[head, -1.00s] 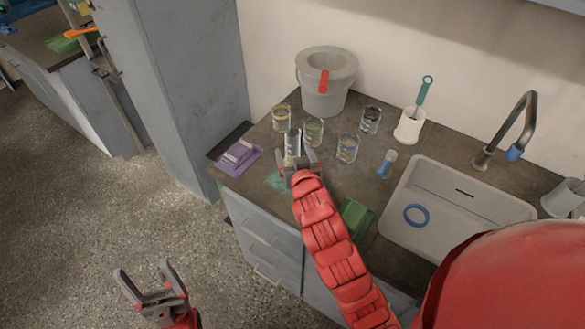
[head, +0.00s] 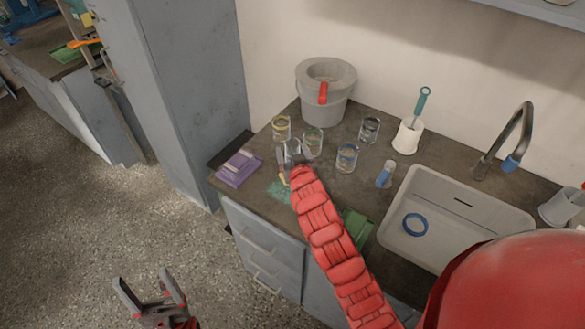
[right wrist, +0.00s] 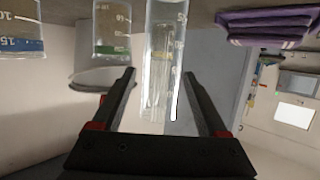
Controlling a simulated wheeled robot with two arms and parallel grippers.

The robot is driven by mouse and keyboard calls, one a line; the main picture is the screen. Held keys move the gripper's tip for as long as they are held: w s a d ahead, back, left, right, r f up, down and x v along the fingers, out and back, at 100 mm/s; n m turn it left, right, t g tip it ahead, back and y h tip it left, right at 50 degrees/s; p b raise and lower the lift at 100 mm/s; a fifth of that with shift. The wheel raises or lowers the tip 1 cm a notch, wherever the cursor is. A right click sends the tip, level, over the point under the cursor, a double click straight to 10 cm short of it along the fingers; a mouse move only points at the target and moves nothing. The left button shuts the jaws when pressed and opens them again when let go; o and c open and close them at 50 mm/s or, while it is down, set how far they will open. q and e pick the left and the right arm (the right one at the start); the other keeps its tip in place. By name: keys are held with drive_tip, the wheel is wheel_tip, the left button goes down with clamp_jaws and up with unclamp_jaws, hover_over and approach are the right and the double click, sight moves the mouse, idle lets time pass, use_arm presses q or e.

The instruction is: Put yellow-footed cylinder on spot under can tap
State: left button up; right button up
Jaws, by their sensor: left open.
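The clear graduated cylinder (head: 293,147) stands near the counter's left front, among glass beakers. A small yellow part, likely its foot, shows beside my right gripper (head: 297,158). That gripper reaches in from the front with its fingers on either side of the cylinder. In the right wrist view, which is upside down, the cylinder (right wrist: 162,60) lies between the fingers, with a gap on the left finger's side; contact on the right is unclear. The grey can (head: 324,105) with a red tap (head: 323,93) stands behind. No marked spot is discernible below the tap. My left gripper (head: 150,292) is open and empty, low at left.
Several glass beakers (head: 347,157) stand close to the cylinder. A teal patch (head: 279,190) lies on the counter before it. A purple item (head: 238,168) is at the left edge, a blue-capped vial (head: 386,175) to the right, and a sink (head: 450,240) further right.

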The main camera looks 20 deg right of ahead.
clamp_jaws()
idle(0.5)
